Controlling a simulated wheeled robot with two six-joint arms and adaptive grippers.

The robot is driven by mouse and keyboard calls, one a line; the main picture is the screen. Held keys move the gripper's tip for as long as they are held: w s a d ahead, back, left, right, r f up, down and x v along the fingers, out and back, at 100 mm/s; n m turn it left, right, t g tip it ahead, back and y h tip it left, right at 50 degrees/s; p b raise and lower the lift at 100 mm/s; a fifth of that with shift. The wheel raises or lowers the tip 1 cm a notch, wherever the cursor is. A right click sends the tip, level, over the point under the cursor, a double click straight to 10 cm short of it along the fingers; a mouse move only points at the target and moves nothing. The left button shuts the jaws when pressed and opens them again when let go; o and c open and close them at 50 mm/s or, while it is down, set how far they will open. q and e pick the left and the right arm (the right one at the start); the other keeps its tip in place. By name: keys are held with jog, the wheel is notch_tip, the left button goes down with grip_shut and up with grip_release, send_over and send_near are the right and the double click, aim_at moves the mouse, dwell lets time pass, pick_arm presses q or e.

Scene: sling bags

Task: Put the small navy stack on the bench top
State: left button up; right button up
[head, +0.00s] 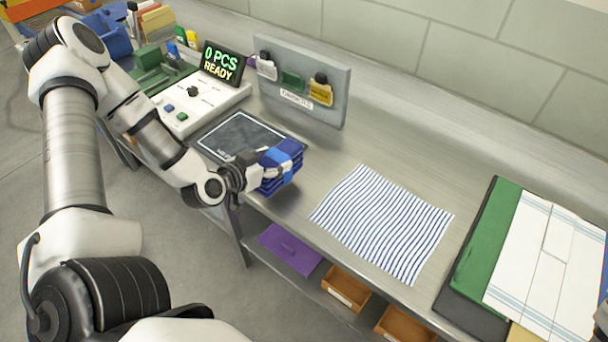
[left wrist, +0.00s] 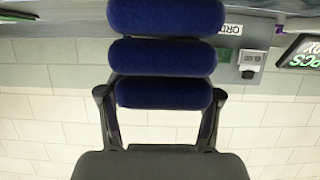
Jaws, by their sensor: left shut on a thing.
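The small navy stack (head: 283,166) is a bundle of folded blue layers with a lighter band around it. My left gripper (head: 256,173) is shut on it from the left. In the head view it shows over the bench's front edge, just right of the dark pad; whether it touches the bench top (head: 400,150) I cannot tell. In the left wrist view the navy stack (left wrist: 165,57) shows several rounded, fuzzy rolls between the two fingers of the left gripper (left wrist: 160,98).
A dark framed pad (head: 238,134) and a counter reading "0 PCS READY" (head: 222,62) are on the left. A grey tag board (head: 300,85) stands behind. A striped cloth (head: 382,222) lies right of the stack, then a green and white pile (head: 545,260). Bare metal lies behind the cloth.

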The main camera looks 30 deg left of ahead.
pick_arm(q)
jog(key=w+d, duration=0.2)
jog(key=w, duration=0.1)
jog(key=shift+w+d+f, duration=0.2)
jog(key=shift+f, duration=0.2)
jog(key=w+d+f+p, duration=0.1)
jog(key=w+d+f, duration=0.1)
jog(key=shift+w+d+f, duration=0.3)
jog(key=shift+d+f, duration=0.05)
jog(key=shift+f, duration=0.4)
pick_arm(e)
jog(key=shift+w+r, duration=0.2)
pick_arm(q)
jog(key=shift+s, duration=0.1)
jog(key=o, duration=1.3)
jog(key=shift+o, duration=0.8)
jog(key=shift+f, duration=0.1)
pick_arm(e)
jog(key=shift+d+f, duration=0.1)
